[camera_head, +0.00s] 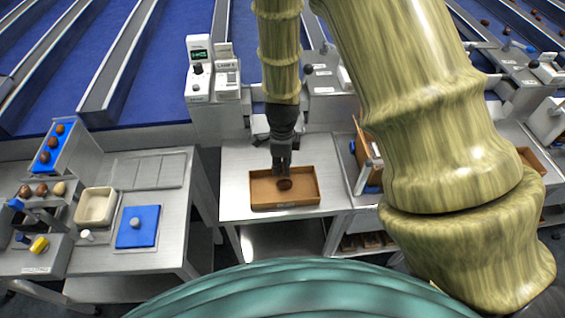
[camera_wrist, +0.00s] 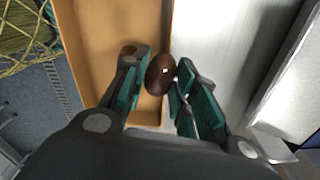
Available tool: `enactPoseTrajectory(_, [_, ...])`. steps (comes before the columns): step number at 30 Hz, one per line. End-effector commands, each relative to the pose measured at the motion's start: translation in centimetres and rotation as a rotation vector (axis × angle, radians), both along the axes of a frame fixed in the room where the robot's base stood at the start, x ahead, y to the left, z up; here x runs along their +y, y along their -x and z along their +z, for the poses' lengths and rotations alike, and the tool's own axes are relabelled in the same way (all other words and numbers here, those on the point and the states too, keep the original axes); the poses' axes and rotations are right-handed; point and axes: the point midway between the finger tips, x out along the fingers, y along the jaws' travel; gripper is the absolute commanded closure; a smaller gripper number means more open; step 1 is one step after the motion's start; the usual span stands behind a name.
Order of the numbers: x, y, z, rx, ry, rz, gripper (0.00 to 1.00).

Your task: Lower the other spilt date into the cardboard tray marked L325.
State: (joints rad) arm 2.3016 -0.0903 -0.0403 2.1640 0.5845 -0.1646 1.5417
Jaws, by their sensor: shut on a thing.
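The brown cardboard tray (camera_head: 258,190) stands on a steel bench; small marking on its front is too small to read. My gripper (camera_head: 281,172) points down over the tray. In the wrist view my gripper (camera_wrist: 164,72) is shut on a dark brown date (camera_wrist: 160,76), held between the fingertips and seen against the tray's side wall (camera_wrist: 162,25). A second brown patch (camera_wrist: 128,50), perhaps another date, shows inside the tray, partly hidden by the left finger. In the head view a dark date (camera_head: 286,184) shows just below the fingertips; I cannot tell if it is held or lying.
A scale-like device (camera_head: 199,70) stands behind the tray. My arm hides much of the right side.

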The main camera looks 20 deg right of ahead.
Motion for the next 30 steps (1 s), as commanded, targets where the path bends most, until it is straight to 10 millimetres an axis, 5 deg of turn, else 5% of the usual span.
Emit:
enactPoseTrajectory(5, [0.0, 0.0, 0.0, 0.000, 0.000, 0.000, 0.79])
enactPoseTrajectory(6, [0.0, 0.0, 0.0, 0.000, 0.000, 0.000, 0.64])
enactPoseTrajectory(9, [0.0, 0.0, 0.0, 0.000, 0.000, 0.000, 0.46])
enactPoseTrajectory(22, [0.0, 0.0, 0.5, -0.001, 0.000, 0.000, 0.46])
enactPoseTrajectory(30, [0.0, -0.1, 3.6, -0.003, 0.001, 0.001, 0.46])
